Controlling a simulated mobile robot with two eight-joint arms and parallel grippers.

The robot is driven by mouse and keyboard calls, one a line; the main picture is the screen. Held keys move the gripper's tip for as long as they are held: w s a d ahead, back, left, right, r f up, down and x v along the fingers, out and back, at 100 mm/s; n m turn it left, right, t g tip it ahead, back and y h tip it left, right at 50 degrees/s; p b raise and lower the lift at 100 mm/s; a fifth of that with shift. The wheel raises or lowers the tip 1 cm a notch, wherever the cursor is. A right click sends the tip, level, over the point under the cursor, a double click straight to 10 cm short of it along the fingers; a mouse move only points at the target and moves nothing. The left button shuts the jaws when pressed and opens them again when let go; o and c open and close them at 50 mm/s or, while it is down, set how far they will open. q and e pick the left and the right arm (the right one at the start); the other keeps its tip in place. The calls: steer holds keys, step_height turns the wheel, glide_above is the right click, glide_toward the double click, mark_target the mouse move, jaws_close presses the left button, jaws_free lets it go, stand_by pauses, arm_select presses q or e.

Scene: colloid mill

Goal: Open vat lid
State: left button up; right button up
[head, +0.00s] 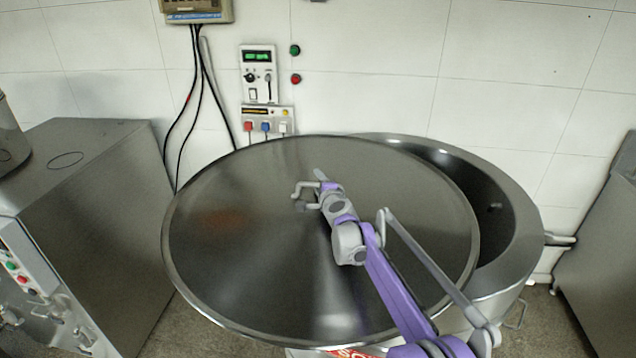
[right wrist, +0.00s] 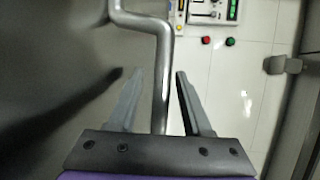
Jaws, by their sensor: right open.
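The round steel vat lid (head: 250,250) lies shifted to the left over the vat (head: 524,225). A dark crescent of the vat's inside shows along the right. A bent grey handle (head: 299,193) stands near the middle of the lid. My right gripper (head: 312,184) is at this handle, with its arm reaching across the lid from the lower right. In the right wrist view, the handle (right wrist: 160,60) runs between the two spread fingers of my right gripper (right wrist: 158,75). The fingers are open, and a gap shows at least on the right side. My left gripper is out of view.
A steel cabinet (head: 95,190) with buttons stands at the left. Another steel unit (head: 603,270) stands at the right. A control panel (head: 260,75) with coloured switches is on the tiled wall behind, with cables hanging to its left.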

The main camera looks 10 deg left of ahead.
steer(key=v, duration=1)
steer(key=shift+s+d+r, duration=0.1)
steer(key=shift+s, duration=0.3)
